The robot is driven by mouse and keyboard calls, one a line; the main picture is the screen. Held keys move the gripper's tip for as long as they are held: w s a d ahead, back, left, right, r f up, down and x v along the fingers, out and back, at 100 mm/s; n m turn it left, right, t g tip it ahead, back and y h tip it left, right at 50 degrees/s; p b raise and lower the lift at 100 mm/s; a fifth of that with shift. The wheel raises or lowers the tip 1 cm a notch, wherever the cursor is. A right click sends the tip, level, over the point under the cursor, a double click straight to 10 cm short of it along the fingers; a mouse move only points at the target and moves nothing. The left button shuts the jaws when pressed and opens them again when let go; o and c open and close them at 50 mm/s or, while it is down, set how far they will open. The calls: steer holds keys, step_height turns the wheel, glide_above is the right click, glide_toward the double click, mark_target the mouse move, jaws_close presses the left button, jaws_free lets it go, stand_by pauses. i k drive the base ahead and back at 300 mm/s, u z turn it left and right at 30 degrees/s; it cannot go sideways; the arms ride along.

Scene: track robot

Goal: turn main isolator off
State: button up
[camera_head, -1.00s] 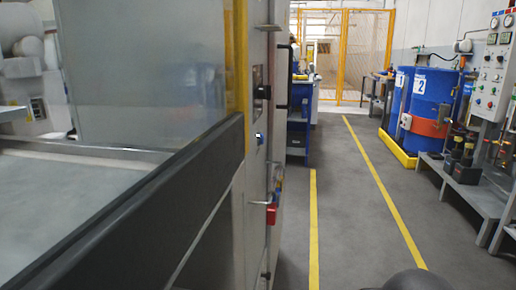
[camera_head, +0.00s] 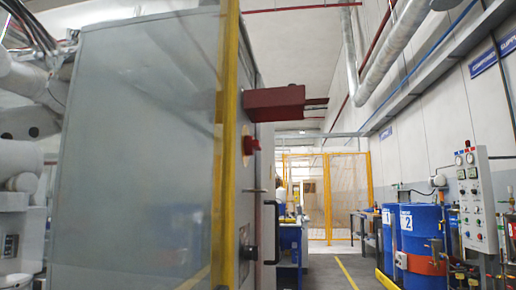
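A red rotary handle on a yellow plate, which looks like the main isolator (camera_head: 250,145), shows on the edge-on front of a tall grey cabinet (camera_head: 145,150). I see it steeply from the side, so its on or off position cannot be told. A dark knob (camera_head: 248,252) sits lower on the same front, near a black pull handle (camera_head: 272,230). My gripper is not in view.
A clear panel with a yellow post (camera_head: 228,150) stands close on my left, partly before the cabinet. A dark red box (camera_head: 275,103) juts out above the handle. Blue drums (camera_head: 422,240) and a control panel (camera_head: 475,200) stand right. The aisle between is clear.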

mark_target(250, 145)
steer(key=u, duration=0.05)
steer(key=k, duration=0.6)
steer(key=z, duration=0.55)
steer(key=i, duration=1.15)
steer(key=u, duration=0.3)
